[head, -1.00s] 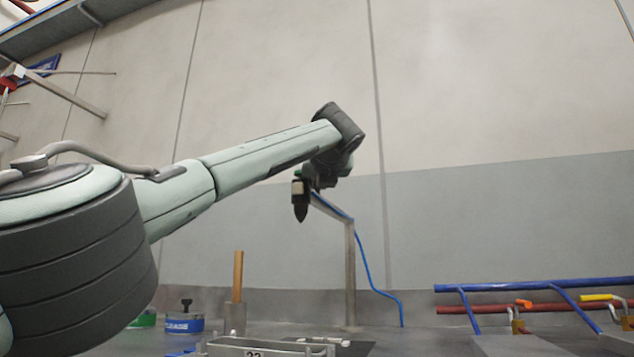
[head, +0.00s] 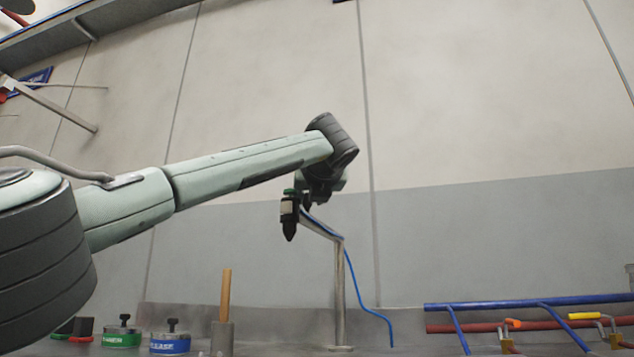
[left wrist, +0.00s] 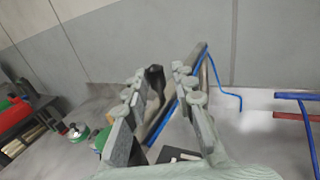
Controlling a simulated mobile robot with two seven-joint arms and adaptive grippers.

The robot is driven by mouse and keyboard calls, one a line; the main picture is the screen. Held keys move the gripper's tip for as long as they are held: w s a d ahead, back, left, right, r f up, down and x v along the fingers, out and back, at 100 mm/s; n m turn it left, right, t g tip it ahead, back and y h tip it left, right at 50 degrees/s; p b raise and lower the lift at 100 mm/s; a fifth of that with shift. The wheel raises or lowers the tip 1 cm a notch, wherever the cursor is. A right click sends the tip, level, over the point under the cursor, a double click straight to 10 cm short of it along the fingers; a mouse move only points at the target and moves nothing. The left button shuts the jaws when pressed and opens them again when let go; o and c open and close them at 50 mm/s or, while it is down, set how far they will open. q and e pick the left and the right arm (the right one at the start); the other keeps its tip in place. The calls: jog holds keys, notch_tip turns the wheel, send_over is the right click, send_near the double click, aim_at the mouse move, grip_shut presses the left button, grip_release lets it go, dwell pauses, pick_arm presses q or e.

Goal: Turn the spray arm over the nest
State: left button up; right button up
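The spray arm (head: 322,226) is a thin metal bar on an upright post, with a dark pointed nozzle (head: 290,230) at its left end. A blue hose runs along it and down past the post. My left gripper (head: 303,197) is at the nozzle end of the bar. In the left wrist view its fingers (left wrist: 160,77) are apart, with the nozzle and bar showing between them. Whether a finger touches the bar cannot be told. The nest cannot be made out in the head view. My right gripper is in neither view.
A wooden-handled tool stands in a grey holder (head: 222,338) left of the post. Green (head: 121,337) and blue (head: 170,342) round tins with black knobs are further left. Blue and red pipes (head: 540,302) run at the right. A grey wall stands behind.

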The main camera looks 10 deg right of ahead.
pick_arm(q)
jog(key=s+a, duration=0.1)
jog(key=s, duration=0.9)
dwell(0.3)
